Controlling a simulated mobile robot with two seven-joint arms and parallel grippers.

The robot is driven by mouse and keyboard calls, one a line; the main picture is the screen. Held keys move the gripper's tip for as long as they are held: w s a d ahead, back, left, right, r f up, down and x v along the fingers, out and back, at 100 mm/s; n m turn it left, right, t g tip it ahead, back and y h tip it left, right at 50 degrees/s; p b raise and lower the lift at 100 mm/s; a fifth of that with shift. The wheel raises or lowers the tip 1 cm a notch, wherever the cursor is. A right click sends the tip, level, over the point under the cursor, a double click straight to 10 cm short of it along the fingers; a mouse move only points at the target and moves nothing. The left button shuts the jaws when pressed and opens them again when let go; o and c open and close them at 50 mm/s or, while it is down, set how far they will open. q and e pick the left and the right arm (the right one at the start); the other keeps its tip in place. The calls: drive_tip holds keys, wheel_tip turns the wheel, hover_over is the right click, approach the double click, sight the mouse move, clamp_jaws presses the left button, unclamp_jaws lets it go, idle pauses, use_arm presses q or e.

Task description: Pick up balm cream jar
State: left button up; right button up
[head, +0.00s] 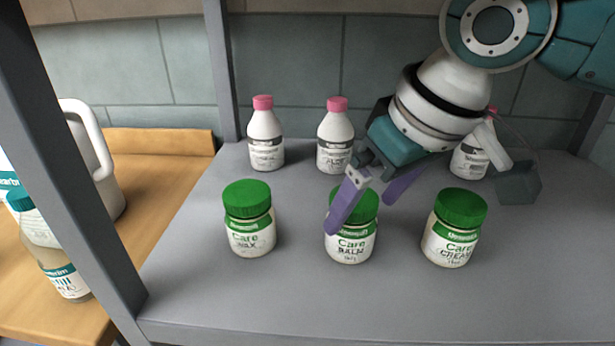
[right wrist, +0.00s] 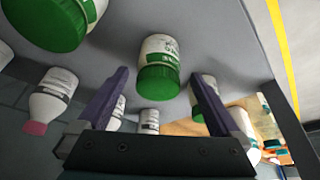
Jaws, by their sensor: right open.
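The balm jar (head: 350,240), white with a green lid and a "Care BALM" label, stands upright in the middle of the front row on the grey shelf. My right gripper (head: 368,205) is open, and its purple fingers reach down over the lid from behind. One finger covers part of the lid's left side. In the right wrist view the balm jar (right wrist: 158,65) appears upside down between the open fingertips (right wrist: 158,80), with nothing gripped. I cannot tell whether a finger touches it. My left gripper is not in view.
A similar wax jar (head: 250,220) stands to the left and a cream jar (head: 453,228) to the right. Pink-capped bottles (head: 265,135) stand behind. A grey post (head: 75,170) rises at the left shelf edge. The front of the shelf is clear.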

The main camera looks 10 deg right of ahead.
drive_tip(key=shift+w+a, duration=0.3)
drive_tip(key=shift+w, duration=0.45)
drive_tip(key=b+x, duration=0.1)
drive_tip(key=x, duration=0.4)
drive_tip(key=shift+s+d, duration=0.1)
drive_tip(key=c, duration=1.4)
drive_tip(key=shift+r, duration=0.1)
drive_tip(key=shift+c, duration=0.2)
